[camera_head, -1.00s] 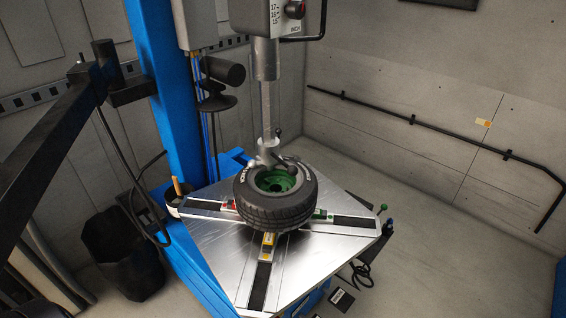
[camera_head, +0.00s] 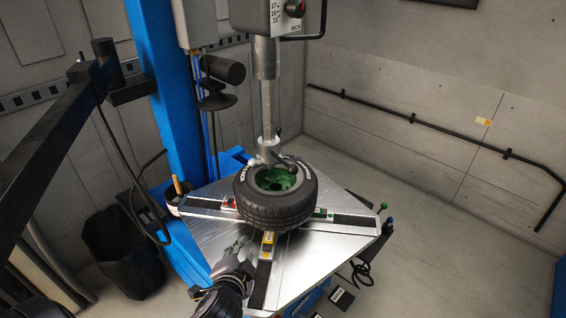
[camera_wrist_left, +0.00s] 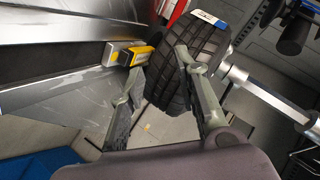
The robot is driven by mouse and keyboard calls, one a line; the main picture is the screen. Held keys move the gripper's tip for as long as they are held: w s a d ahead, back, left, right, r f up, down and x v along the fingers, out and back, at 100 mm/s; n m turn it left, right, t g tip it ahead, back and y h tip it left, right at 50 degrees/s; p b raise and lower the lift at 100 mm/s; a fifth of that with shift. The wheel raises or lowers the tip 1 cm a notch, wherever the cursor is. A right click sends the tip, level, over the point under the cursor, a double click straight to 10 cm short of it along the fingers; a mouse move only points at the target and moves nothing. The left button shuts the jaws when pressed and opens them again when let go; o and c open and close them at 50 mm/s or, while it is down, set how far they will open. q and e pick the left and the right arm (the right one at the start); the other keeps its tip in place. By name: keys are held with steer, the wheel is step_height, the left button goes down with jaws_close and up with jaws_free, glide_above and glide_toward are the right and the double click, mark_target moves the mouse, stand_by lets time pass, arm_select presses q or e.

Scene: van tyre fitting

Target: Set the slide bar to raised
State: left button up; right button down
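The slide bar (camera_head: 266,95) is a grey metal vertical bar under a housing marked with numbers (camera_head: 280,18). Its lower end, with the mount head (camera_head: 268,152), is down at the tyre (camera_head: 275,208); whether they touch is unclear. The bar also shows at the right of the left wrist view (camera_wrist_left: 265,95). My left gripper (camera_head: 237,246) is above the front-left part of the turntable, apart from the tyre and bar. In the left wrist view its fingers (camera_wrist_left: 160,62) are spread, with nothing held between them. My right gripper is not in view.
The silver turntable (camera_head: 215,250) carries the tyre and coloured clamps, including a yellow one (camera_head: 268,244). A blue column (camera_head: 165,85) stands behind left.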

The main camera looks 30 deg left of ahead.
arm_select(q)
steer(key=w+r+m+t, duration=0.4)
steer(key=w+r, duration=0.1)
steer(key=r, duration=0.1)
steer(key=m+t+h+p, duration=0.2)
steer(key=m+t, duration=0.1)
steer(key=m, duration=0.2)
glide_toward(283, 161)
steer(key=w, duration=0.3)
steer(key=w+a, duration=0.1)
steer(key=w, duration=0.6)
steer(key=shift+a, duration=0.3)
steer(key=shift+c, duration=0.2)
steer(key=shift+f, duration=0.1)
jaws_close()
